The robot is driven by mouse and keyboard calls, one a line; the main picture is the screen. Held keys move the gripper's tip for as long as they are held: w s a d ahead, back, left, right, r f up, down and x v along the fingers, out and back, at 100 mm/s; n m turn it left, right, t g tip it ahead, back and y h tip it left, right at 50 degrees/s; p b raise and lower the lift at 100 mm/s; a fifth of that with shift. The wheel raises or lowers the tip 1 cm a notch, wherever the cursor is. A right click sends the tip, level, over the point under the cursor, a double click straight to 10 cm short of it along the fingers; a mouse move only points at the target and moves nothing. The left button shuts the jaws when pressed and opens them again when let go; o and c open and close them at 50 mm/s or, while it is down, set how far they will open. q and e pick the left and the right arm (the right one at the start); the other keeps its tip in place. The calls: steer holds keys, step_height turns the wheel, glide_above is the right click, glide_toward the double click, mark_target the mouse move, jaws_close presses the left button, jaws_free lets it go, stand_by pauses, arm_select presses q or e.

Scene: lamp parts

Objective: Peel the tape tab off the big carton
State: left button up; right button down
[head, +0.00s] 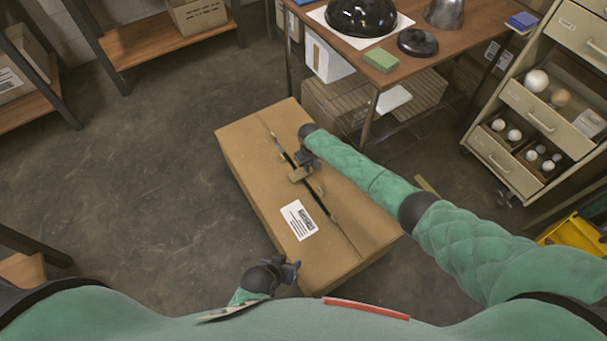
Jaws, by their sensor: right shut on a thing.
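The big carton (255,185) stands on the floor in front of me, with a dark slit along the middle of its top and a white label (299,220) beside it. My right gripper (302,168) is over the slit, a little beyond the middle of the top. It is shut on a small tan tape tab (298,174); whether the tab is still stuck to the carton I cannot tell. My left gripper (291,270) is low, beside the near left edge of the carton. Its fingers are small and dark, and their opening is unclear.
A wooden table (415,65) at the upper right holds a black dome (362,14), a black lid (418,43), a metal shade (445,12) and a green block (381,60). A drawer cabinet (493,158) with white bulbs stands at right. The floor left of the carton is clear.

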steer(key=shift+r, duration=0.15)
steer(key=shift+r+p, duration=2.8)
steer(key=shift+r, duration=0.1)
